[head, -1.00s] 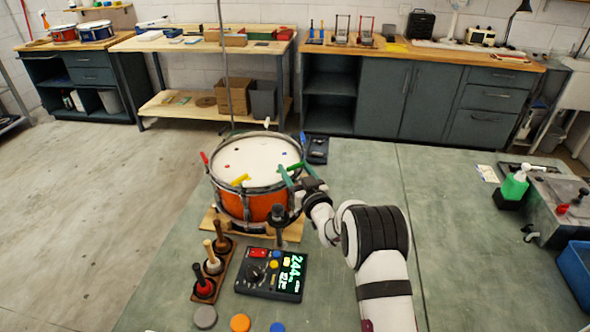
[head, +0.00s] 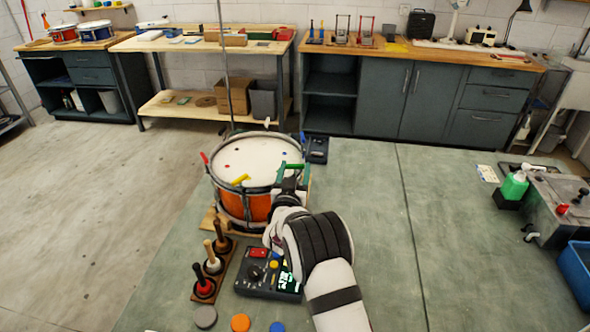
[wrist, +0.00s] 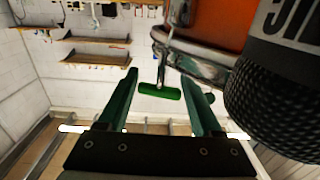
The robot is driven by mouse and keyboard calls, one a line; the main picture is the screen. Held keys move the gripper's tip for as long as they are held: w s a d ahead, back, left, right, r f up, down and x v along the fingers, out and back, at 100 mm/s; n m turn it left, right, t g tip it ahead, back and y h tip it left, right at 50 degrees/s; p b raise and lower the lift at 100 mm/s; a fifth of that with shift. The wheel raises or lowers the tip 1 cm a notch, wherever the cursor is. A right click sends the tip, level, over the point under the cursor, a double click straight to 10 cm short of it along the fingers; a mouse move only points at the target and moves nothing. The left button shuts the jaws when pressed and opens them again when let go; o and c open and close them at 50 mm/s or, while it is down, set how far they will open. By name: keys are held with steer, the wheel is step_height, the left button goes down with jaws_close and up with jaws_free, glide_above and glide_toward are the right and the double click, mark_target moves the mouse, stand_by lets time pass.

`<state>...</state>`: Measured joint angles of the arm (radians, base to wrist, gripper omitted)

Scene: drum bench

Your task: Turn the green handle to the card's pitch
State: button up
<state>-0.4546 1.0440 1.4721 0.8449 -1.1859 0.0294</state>
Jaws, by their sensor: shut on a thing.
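The orange snare drum (head: 262,205) with a white head stands on a wooden board. The green handle (wrist: 160,91) shows in the wrist view as a short bar on a metal stem by the drum's rim. My gripper (head: 292,166) is at the drum's right edge, its green fingers on either side of the handle (wrist: 160,78), shut on it. In the head view I cannot tell the handle apart from the green fingers. A yellow handle (head: 241,180) and a red handle (head: 204,158) sit at the rim. A small white card (head: 488,173) lies right; its writing is unreadable.
A dark meter box (head: 258,272) stands in front of the drum, its display partly hidden by my arm. A rack of mallets (head: 212,265) is left of it. The bench's middle right is clear.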

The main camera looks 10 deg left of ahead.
stand_by(0.3)
steer(key=o, duration=1.4)
steer(key=shift+c, duration=0.2)
steer(key=shift+s, duration=0.1)
steer(key=s, duration=1.5)
steer(key=shift+s+d, duration=0.15)
steer(key=shift+s, duration=0.2)
steer(key=shift+c, duration=0.2)
